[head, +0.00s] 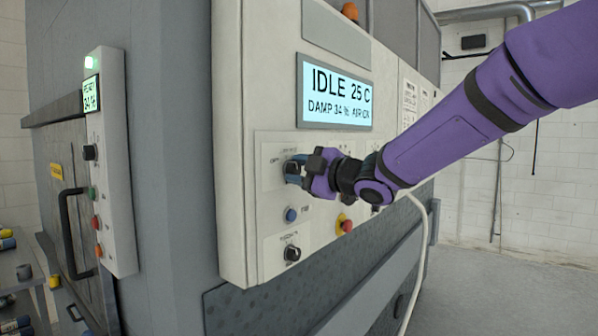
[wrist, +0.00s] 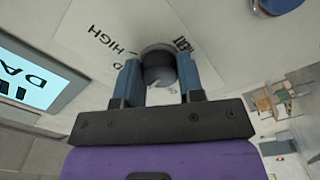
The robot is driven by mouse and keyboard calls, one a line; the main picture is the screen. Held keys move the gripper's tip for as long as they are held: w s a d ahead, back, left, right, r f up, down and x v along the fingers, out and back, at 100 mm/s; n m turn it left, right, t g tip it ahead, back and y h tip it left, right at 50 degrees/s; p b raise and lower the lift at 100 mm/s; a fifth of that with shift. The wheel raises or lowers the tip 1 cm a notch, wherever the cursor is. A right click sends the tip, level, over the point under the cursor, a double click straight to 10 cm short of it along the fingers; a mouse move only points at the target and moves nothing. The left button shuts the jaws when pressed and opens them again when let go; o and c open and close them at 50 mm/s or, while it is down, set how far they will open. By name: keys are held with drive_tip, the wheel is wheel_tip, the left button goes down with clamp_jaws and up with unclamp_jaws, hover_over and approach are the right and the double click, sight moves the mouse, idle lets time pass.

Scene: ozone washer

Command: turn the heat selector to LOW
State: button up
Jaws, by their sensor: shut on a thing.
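The heat selector is a round black knob (wrist: 159,68) on a white label plate, seen in the wrist view. The word HIGH (wrist: 98,42) is printed on the plate to the knob's left; another label at its upper right is partly covered and hard to read. My gripper (wrist: 160,82) has its two blue fingers on either side of the knob, shut on it. In the head view my gripper (head: 296,168) is against the upper left of the control panel and hides most of the knob. The knob's pointer direction cannot be read clearly.
The panel display (head: 335,93) reads IDLE 25 C above my gripper. A blue button (head: 291,215) and another black knob (head: 292,253) are below it. A red button with yellow (head: 345,223) is at lower right. A door handle (head: 72,232) stands out at left.

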drive_tip(key=shift+n, duration=0.5)
drive_tip(key=o, duration=0.9)
drive_tip(key=shift+s, duration=0.1)
drive_tip(key=v, duration=1)
drive_tip(key=shift+s+d, duration=0.25)
drive_tip(key=shift+d, duration=0.05)
